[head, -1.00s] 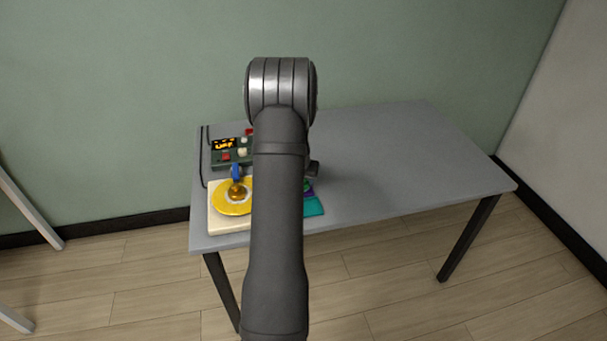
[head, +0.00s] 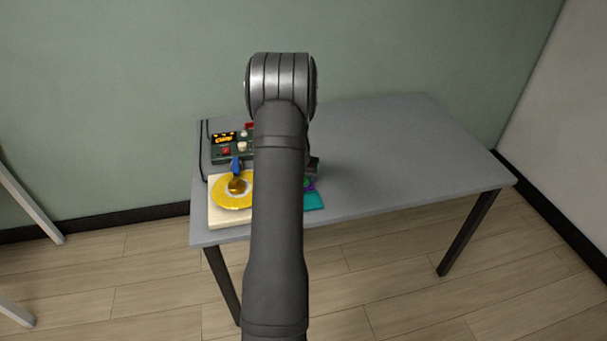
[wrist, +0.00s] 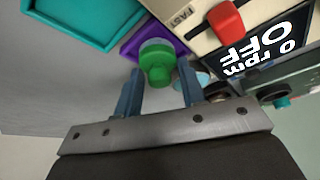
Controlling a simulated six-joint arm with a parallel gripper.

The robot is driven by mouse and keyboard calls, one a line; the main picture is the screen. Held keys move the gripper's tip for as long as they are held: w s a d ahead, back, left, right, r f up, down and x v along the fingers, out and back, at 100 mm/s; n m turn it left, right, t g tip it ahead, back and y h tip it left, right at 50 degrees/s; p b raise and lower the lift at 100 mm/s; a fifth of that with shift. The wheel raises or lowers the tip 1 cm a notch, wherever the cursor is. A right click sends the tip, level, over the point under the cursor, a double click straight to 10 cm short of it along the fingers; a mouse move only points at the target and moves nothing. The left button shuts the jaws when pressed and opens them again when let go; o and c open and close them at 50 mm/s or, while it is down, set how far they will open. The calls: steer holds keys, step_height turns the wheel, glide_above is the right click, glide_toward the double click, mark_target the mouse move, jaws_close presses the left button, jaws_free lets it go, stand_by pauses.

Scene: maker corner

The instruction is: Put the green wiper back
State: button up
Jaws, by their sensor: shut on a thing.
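The green wiper (wrist: 155,62) is between the two blue fingers of my gripper (wrist: 160,72) in the wrist view, and the gripper is shut on it. Its far end overlaps a purple holder (wrist: 128,48); I cannot tell whether it sits in the holder or is just above it. In the head view my own arm hides most of the gripper. A bit of the purple holder (head: 311,186) shows just right of the arm.
A teal tray (wrist: 75,40) adjoins the holder. A cream machine with a red switch (wrist: 226,20) and a display reading 0 rpm OFF is close by. In the head view a yellow disc (head: 224,196) and a control box (head: 218,153) are at left. The table's right side (head: 410,150) is clear.

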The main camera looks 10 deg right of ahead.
steer(key=shift+f, duration=0.15)
steer(key=o, duration=0.9)
steer(key=shift+o, duration=0.2)
steer(key=shift+r, duration=3.5)
steer(key=shift+s+f, duration=0.1)
steer(key=shift+f, duration=3.05)
